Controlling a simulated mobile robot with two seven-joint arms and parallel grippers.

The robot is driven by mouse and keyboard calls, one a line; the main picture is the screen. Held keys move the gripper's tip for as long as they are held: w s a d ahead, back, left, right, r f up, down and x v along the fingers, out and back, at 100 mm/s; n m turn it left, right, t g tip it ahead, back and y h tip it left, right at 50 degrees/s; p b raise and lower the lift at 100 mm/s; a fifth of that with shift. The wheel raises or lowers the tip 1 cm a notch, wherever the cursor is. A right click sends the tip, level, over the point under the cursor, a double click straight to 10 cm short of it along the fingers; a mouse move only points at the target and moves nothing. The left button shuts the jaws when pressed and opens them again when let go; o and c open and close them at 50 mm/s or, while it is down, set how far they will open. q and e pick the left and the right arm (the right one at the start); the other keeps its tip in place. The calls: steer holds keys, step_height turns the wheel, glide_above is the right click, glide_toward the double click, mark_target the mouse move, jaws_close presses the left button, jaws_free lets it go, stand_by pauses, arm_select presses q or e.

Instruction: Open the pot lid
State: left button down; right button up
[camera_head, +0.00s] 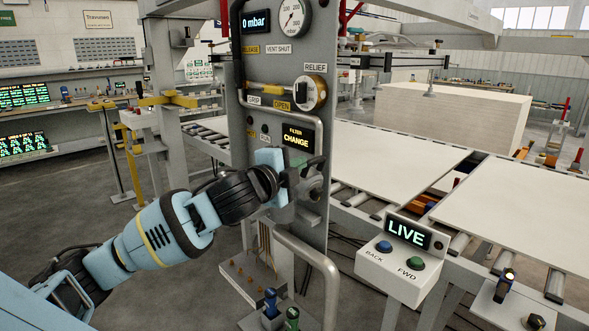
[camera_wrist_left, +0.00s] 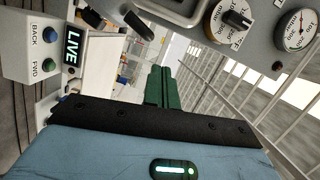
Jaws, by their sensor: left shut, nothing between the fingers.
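A grey round fitting with a dark lever (camera_head: 310,178), which looks like the filter pot and its lid, sits on the panel below the FILTER CHANGE display (camera_head: 299,137). It is partly hidden behind my left gripper. My left gripper (camera_head: 298,163) is at the panel, just left of the fitting; whether they touch I cannot tell. In the left wrist view its green fingers (camera_wrist_left: 164,87) are together and empty. A grey part with a black handle (camera_wrist_left: 138,25) shows above them there, apart from the fingertips. My right gripper is not in view.
The grey panel (camera_head: 255,95) carries a gauge (camera_head: 292,17), a 0 mbar display and a RELIEF knob (camera_head: 310,92). A bent grey rail (camera_head: 318,262) stands below the fitting. The LIVE button box (camera_head: 400,257) is at lower right, before roller tables with white boards (camera_head: 390,160).

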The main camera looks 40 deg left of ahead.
arm_select(q)
steer(key=shift+s+d, duration=0.15)
steer(key=shift+s, duration=0.6)
